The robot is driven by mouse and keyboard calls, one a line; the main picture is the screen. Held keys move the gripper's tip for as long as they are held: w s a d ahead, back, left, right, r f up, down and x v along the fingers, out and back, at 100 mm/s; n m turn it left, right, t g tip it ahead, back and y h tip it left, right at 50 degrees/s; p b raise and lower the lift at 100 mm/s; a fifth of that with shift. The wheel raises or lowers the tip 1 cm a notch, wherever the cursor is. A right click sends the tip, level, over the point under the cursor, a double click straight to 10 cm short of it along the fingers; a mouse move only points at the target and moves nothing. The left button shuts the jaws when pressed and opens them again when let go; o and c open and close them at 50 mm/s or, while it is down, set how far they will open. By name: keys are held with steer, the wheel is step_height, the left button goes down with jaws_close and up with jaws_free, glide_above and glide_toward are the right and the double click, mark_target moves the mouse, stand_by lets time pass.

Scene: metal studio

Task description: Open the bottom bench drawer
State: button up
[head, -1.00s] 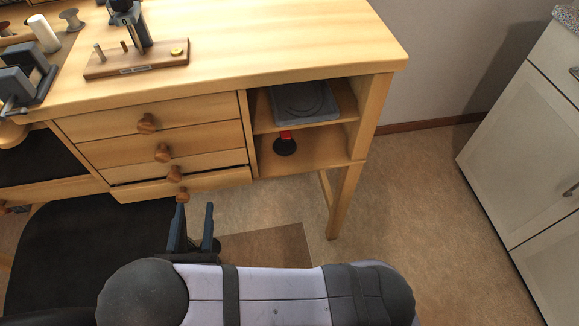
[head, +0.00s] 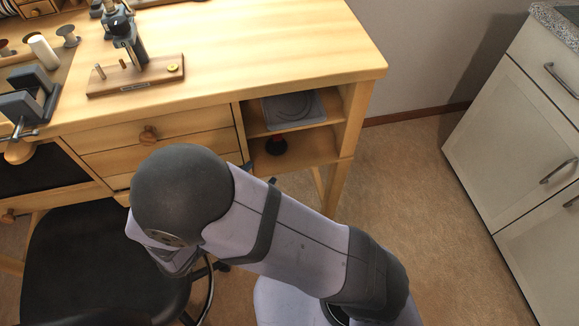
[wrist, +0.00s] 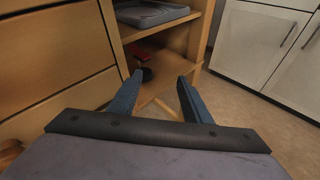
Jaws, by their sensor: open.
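The wooden bench (head: 270,65) has a stack of drawers with round wooden knobs. The top drawer (head: 190,125) is shut. My arm hides most of the lower drawers in the head view, including the bottom drawer's knob, so how far it stands out cannot be told. In the wrist view, drawer fronts (wrist: 50,45) fill the left side, and part of a brown knob (wrist: 8,152) shows at the lower left edge. My gripper (wrist: 160,75) is open and empty, to the right of the drawers, facing the open shelves. In the head view only its dark blue tips (head: 260,174) show past my arm.
The open shelf unit (head: 318,150) holds a grey tray (head: 295,108) and a dark round item with red (head: 276,146). A black chair (head: 75,265) stands at lower left. White cabinets (head: 510,140) stand at right. Floor between bench and cabinets is clear.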

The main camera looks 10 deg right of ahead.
steer(key=s+d+r+m+g+h+p, duration=0.1)
steer(key=s+d+r+m+g+p, duration=0.1)
steer(key=d+m+g, duration=0.3)
steer(key=shift+s+d+r+g+p, duration=0.3)
steer(key=shift+d+r+p, duration=0.45)
steer(key=shift+d, duration=0.6)
steer(key=shift+f, duration=0.1)
steer(key=s+a+f+n+t+y+b, duration=0.35)
steer(key=a+f+n+b, duration=0.25)
steer(key=a+f+b, duration=0.4)
steer(key=s+a+f+n+t+y+b, duration=0.3)
steer(key=a+f+n+t+b, duration=0.2)
steer(key=a+f+b, duration=0.5)
steer(key=w+a+r+n+t+y+p, duration=0.1)
steer(key=w+a+r+n+t+y, duration=0.1)
steer(key=a+r+n+t+y, duration=0.45)
steer(key=w+r+m+g+h+b, duration=0.1)
steer(key=w+r+g+h, duration=0.1)
steer(key=w, duration=0.5)
steer(key=shift+w+a+m, duration=0.2)
steer(key=shift+w+m, duration=0.05)
steer(key=shift+m, duration=0.1)
